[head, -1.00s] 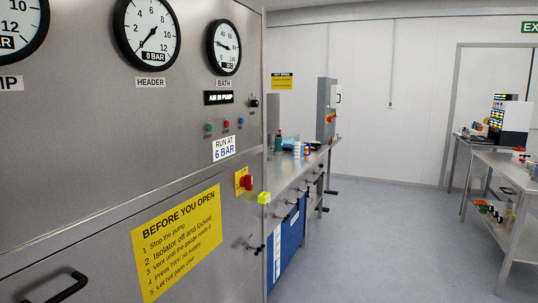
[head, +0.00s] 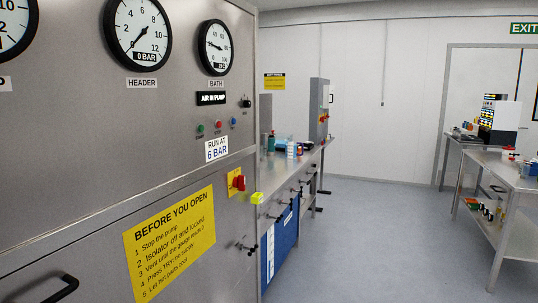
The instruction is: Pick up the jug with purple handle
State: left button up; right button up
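I cannot make out a jug with a purple handle in the head view. Several small items stand on the far bench, among them a teal-green bottle (head: 271,142) and a white-and-blue box (head: 292,149), too small to tell in detail. Neither of my grippers is in view.
A large steel panel (head: 75,135) with gauges fills the left side close by. A steel bench (head: 285,175) with blue cabinets runs beyond it. A steel table (head: 490,168) with small items stands at the right, another behind it. Grey floor (head: 370,240) between is clear.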

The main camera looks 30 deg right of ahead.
aim_at(290, 143)
jog(key=i+l+z, duration=0.4)
jog(key=l, duration=0.15)
jog(key=i+l+z, duration=0.65)
jog(key=i, duration=0.35)
jog(key=i+l+z, duration=0.2)
jog(key=i, duration=0.45)
jog(key=i+l+z, duration=0.25)
jog(key=i, duration=0.4)
jog(key=i+u, duration=0.2)
jog(key=i, duration=0.35)
jog(key=i+u, duration=0.25)
jog(key=i, duration=0.3)
jog(key=i+l+u, duration=0.2)
jog(key=i, duration=0.35)
